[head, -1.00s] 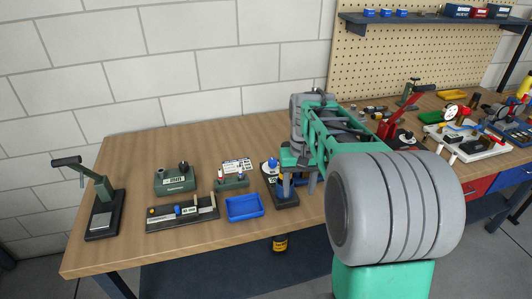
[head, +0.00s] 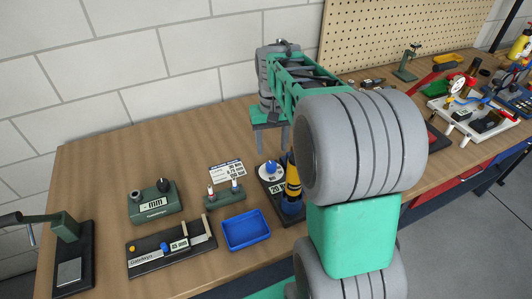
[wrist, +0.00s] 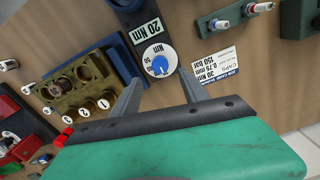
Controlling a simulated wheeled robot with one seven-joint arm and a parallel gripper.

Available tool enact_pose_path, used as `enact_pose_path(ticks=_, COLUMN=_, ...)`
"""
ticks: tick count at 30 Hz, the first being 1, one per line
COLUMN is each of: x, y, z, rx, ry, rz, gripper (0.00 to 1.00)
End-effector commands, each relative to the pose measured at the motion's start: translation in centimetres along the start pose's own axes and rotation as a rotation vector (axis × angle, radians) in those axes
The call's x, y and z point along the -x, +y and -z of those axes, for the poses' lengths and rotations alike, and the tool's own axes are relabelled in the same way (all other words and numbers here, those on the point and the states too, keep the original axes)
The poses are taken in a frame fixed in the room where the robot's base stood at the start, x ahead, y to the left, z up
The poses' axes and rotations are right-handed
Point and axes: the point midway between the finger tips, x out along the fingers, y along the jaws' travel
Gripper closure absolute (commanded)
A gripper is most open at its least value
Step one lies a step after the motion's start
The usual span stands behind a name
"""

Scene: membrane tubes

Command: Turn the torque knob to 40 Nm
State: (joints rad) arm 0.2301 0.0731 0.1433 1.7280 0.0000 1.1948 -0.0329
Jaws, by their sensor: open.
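The torque knob (wrist: 159,65) is a blue knob on a round white dial, on a dark unit whose label (wrist: 152,32) reads 20 Nm. In the head view the knob (head: 270,167) stands on the bench, with a yellow and dark cylinder beside it partly covering the unit. My gripper (wrist: 159,77) is open and empty. In the wrist view its two fingers lie on either side of the dial. In the head view my gripper (head: 271,134) is above and behind the knob, apart from it.
A blue tray (head: 245,230), a card (head: 227,173) and green gauge units (head: 153,203) stand left of the knob. A brass block with numbered white knobs (wrist: 85,85) sits close left in the wrist view. The back left of the bench is clear.

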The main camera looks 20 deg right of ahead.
Motion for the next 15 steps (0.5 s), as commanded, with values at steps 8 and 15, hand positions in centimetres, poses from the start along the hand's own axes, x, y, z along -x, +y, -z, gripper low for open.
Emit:
enact_pose_path(ticks=8, x=-4.8, y=-0.1, z=-0.2, rx=0.001, ry=-0.008, rz=0.0, gripper=0.48)
enact_pose_path(ticks=15, x=-7.5, y=0.0, z=-0.1, rx=-0.001, ry=-0.003, rz=0.0, gripper=0.48)
